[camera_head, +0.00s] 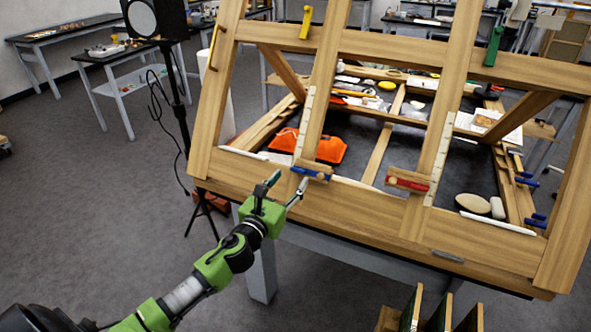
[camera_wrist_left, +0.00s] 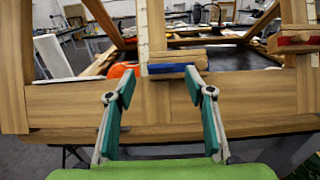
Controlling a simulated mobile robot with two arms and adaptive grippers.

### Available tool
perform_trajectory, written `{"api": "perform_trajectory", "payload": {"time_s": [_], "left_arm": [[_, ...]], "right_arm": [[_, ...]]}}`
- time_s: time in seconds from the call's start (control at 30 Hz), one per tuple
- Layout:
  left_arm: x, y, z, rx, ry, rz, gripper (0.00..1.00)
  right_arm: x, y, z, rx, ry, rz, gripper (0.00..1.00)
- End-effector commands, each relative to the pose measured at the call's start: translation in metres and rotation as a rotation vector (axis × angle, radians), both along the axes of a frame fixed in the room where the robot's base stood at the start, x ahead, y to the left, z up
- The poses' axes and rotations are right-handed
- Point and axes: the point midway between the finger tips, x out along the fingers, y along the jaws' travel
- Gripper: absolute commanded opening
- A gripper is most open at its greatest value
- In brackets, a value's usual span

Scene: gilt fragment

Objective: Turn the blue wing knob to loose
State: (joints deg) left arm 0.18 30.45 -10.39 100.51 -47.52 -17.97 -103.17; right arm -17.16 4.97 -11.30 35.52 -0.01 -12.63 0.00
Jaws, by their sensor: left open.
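The blue wing knob (camera_head: 311,173) is a flat blue bar on a small wooden block at the frame's lower rail, left of centre. It lies about level in the left wrist view (camera_wrist_left: 170,68). My left gripper (camera_head: 287,184) is open and empty, its teal-padded fingers spread on the near side of the rail. In the left wrist view the gripper (camera_wrist_left: 160,84) has its fingertips left and right of the knob, which sits slightly above and beyond them. They look apart from it. My right gripper is not in view.
A red wing knob (camera_head: 407,184) sits on the same wooden frame (camera_head: 355,205) to the right. Yellow (camera_head: 306,22) and green (camera_head: 493,45) knobs are on the upper rail. An orange object (camera_head: 322,148) lies on the table behind the rail. A black stand (camera_head: 178,100) is at left.

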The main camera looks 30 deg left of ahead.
Motion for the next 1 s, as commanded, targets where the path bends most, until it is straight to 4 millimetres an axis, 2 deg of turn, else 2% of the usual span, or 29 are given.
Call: {"api": "perform_trajectory", "payload": {"time_s": [0.1, 0.3, 0.7, 0.73, 0.87, 1.0], "left_arm": [[0.021, 0.001, 0.002, -0.003, -0.001, 0.001, 0.49], [0.041, 0.003, 0.000, -0.001, 0.000, 0.001, 0.49], [0.047, 0.002, -0.001, -0.001, 0.000, -0.001, 0.49], [0.047, 0.002, -0.001, -0.001, 0.000, -0.001, 0.43], [0.047, 0.002, -0.001, -0.001, 0.000, 0.000, 0.10], [0.047, 0.002, -0.001, -0.002, 0.000, 0.000, 0.10]], "right_arm": [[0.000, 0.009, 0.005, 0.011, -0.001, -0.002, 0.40], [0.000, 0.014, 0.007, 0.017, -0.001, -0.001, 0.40], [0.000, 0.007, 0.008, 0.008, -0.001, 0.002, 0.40], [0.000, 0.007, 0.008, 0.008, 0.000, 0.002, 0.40], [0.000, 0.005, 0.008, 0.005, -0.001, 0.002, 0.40], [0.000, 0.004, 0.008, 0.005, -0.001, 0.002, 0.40]]}}
